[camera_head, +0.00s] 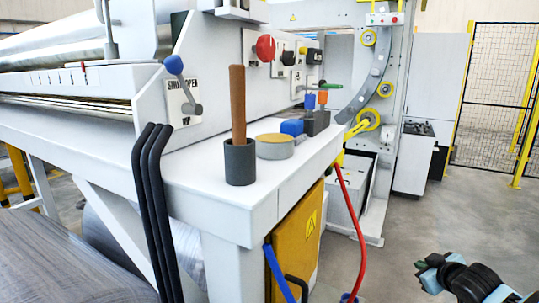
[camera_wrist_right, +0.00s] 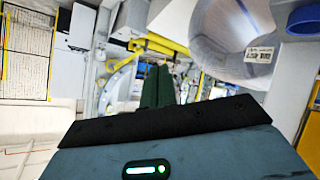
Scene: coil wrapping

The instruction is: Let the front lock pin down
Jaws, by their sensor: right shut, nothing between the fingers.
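My right gripper (camera_head: 424,272) is at the lower right of the head view, over open floor and well apart from the machine. In the right wrist view its dark green fingers (camera_wrist_right: 165,88) are together and hold nothing. I cannot tell for sure which part is the front lock pin. A blue-knobbed lever (camera_head: 174,65) stands at a plate marked with SHUT and OPEN (camera_head: 181,100) on the machine's near side. My left gripper is not in view.
The ledge (camera_head: 262,194) carries a dark cup (camera_head: 240,162) with a brown stick and a round tin (camera_head: 275,147). A red button (camera_head: 265,48) is on the panel behind. A red hose (camera_head: 352,230) hangs in front. Floor is clear at right, before a mesh fence (camera_head: 493,95).

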